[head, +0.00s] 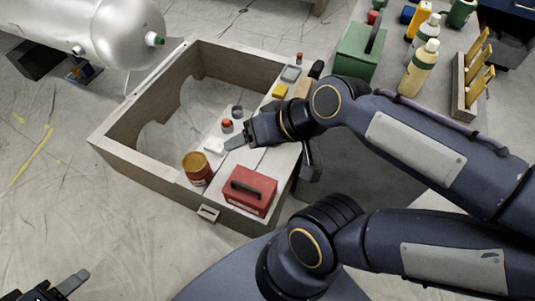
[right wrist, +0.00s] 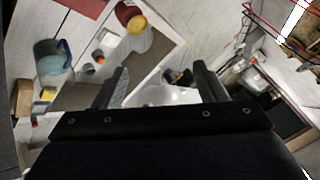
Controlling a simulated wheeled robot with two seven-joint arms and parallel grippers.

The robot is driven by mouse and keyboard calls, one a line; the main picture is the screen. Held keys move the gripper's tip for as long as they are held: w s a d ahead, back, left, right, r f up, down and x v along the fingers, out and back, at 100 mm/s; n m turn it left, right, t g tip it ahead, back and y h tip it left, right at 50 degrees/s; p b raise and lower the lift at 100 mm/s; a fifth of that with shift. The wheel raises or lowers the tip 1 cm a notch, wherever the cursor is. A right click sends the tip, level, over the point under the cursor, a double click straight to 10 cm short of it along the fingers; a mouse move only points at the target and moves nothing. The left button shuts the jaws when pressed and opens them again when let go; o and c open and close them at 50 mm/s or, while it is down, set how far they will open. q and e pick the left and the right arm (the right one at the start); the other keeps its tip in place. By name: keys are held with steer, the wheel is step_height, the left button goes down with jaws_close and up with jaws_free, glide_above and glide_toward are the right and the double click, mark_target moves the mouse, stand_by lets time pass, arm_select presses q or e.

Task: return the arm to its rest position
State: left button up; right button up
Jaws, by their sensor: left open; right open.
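My right arm crosses the head view from the right. Its gripper (head: 236,142) is over the plank shelf of the wooden frame (head: 140,172), near a white piece (head: 214,146) and a small orange-capped jar (head: 227,126). In the right wrist view the right gripper (right wrist: 160,84) has its two fingers wide apart, with nothing held between them. My left gripper (head: 72,283) shows only partly, at the bottom left corner of the head view, above bare floor. It is open and I see nothing in it.
A red-brown can (head: 197,169) and a red toolbox (head: 249,191) stand on the shelf. A silver tank (head: 125,32) is at the upper left. A green box (head: 358,52) and several bottles stand on a grey surface at the upper right. Floor at the left is clear.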

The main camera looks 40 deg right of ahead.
steer(key=s+f+n+g, duration=0.1)
steer(key=s+f, duration=0.2)
steer(key=s, duration=0.1)
step_height(320, 180, up, 29)
steer(key=p, duration=2.8)
steer(key=shift+d+h+p, duration=0.3)
steer(key=shift+d+h, duration=0.05)
steer(key=shift+h, duration=0.05)
steer(key=shift+w, duration=0.1)
